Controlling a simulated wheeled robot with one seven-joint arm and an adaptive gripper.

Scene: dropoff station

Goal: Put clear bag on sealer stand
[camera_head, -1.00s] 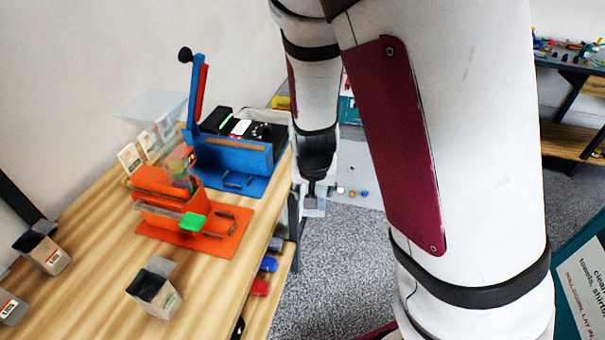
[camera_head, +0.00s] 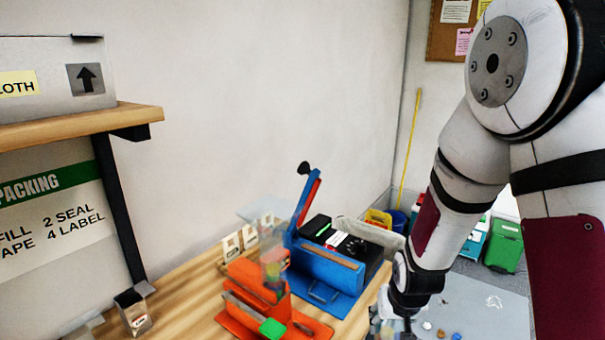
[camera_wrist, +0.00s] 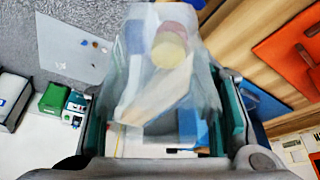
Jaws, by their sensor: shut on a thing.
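In the wrist view, my gripper (camera_wrist: 165,130) is shut on a clear bag (camera_wrist: 200,85). The bag is see-through, with pale yellow and pinkish shapes showing in it or through it. In the head view, my gripper (camera_head: 400,318) is low, right of the table, and partly cut off by the bottom edge. A blue sealer (camera_head: 330,268) with a raised lever stands on the table. In front of it is an orange stand (camera_head: 262,305) with a green block and a blurred see-through thing at its top. Which one is the sealer stand is not marked.
Small cards (camera_head: 232,246) stand behind the orange stand. An open box (camera_head: 135,312) is at the table's left, below a shelf (camera_head: 75,125). A green bin (camera_head: 503,246) and a grey floor mat (camera_head: 480,305) lie beyond my arm.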

